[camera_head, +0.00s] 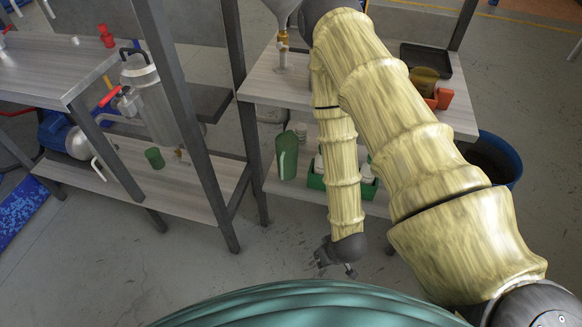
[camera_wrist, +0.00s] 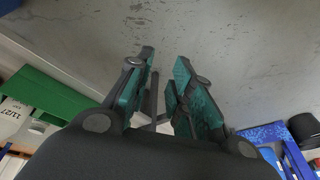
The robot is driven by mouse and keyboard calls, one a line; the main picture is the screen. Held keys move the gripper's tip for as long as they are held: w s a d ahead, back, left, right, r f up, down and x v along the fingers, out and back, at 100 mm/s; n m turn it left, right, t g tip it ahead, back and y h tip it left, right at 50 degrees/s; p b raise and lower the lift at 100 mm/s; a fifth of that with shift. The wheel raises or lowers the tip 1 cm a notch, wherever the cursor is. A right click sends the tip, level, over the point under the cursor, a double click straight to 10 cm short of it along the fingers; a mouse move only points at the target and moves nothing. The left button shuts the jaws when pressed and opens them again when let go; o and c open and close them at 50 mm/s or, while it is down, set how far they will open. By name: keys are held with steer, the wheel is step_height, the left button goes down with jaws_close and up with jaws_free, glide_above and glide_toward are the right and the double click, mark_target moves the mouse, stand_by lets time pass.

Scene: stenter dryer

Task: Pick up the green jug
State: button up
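The green jug (camera_head: 288,157) stands on the lower shelf of the right-hand bench, left of a green crate. My gripper (camera_head: 334,268) hangs below my bent arm, in front of that shelf and apart from the jug, to its lower right in the head view. I cannot make out the jug in the wrist view.
The green crate (camera_head: 316,182) holds white containers; a green crate (camera_wrist: 50,93) also shows in the wrist view. A small green cup (camera_head: 154,158) sits on the left lower shelf. Dark metal posts (camera_head: 252,150) stand left of the jug. A blue bin (camera_head: 508,160) stands right.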

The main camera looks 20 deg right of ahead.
steer(key=w+f+n+t+y+b, duration=0.1)
steer(key=w+f+t+b, duration=0.25)
steer(key=w+b, duration=0.4)
steer(key=w+f+n+t+y+b, duration=0.1)
steer(key=w+f+t+b, duration=0.25)
steer(key=w+b, duration=0.4)
steer(key=n+t+y+b, duration=0.2)
steer(key=t+y+b, duration=0.3)
steer(key=b, duration=1)
glide_toward(282, 173)
step_height(282, 173, down, 2)
steer(key=t, duration=0.1)
steer(key=shift+h, duration=0.4)
steer(key=x, duration=0.2)
steer(key=b+x, duration=0.1)
steer(key=x, duration=0.2)
steer(key=shift+w+a+b, duration=0.15)
steer(key=shift+a+b, duration=0.2)
steer(key=shift+b, duration=0.05)
steer(key=shift+r+b+x, duration=0.15)
steer(key=shift+b+x, duration=0.55)
steer(key=shift+x, duration=0.55)
steer(key=shift+r+b+x, duration=0.1)
steer(key=shift+b+x, duration=0.55)
steer(key=shift+x, duration=0.6)
steer(key=shift+w+d, duration=0.1)
steer(key=shift+d, duration=0.05)
jaws_close()
